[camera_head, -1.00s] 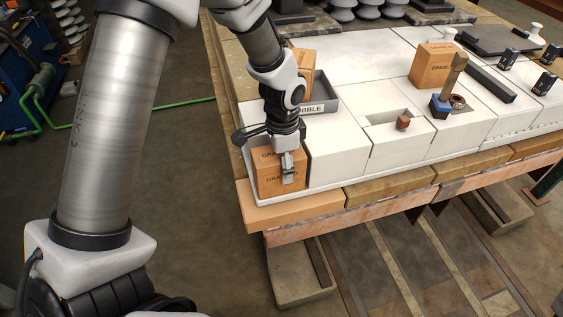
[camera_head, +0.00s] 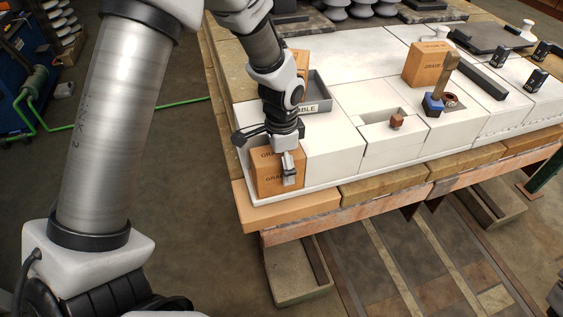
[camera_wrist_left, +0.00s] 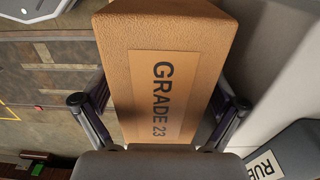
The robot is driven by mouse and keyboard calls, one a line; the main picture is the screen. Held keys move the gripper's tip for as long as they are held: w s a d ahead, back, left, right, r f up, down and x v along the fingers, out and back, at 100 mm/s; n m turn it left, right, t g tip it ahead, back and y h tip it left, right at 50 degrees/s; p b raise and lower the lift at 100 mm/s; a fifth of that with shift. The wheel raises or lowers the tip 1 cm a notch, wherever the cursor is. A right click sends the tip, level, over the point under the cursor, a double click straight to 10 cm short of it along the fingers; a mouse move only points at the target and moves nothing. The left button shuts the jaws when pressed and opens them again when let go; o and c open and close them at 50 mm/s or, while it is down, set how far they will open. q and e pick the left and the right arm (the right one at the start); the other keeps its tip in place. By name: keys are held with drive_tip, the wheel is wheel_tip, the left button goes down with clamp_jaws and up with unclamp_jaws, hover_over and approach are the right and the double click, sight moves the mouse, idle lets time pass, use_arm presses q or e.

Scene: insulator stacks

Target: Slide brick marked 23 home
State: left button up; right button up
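The brick marked 23 (camera_head: 265,178) is orange-brown and stands at the front left corner of the white block bed. Its "GRADE 23" label faces the camera in the left wrist view (camera_wrist_left: 125,60). My left gripper (camera_head: 289,172) reaches down over this brick. In the left wrist view its two dark fingers (camera_wrist_left: 160,104) flank the brick, one on each side, and look closed against it. The white blocks (camera_head: 340,150) stand to the brick's right. The brick's underside is hidden. My right gripper is not in view.
A grey tray lettered "RUBBLE" (camera_head: 318,92) lies behind the gripper, with another brick (camera_head: 300,62) partly hidden there. A second orange brick (camera_head: 424,66), a blue-headed tool (camera_head: 433,103) and a small brown block (camera_head: 396,121) sit on the blocks to the right.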

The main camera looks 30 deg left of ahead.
use_arm(q)
wheel_tip(320, 180, up, 12)
drive_tip(key=shift+r, duration=0.1)
idle(0.4)
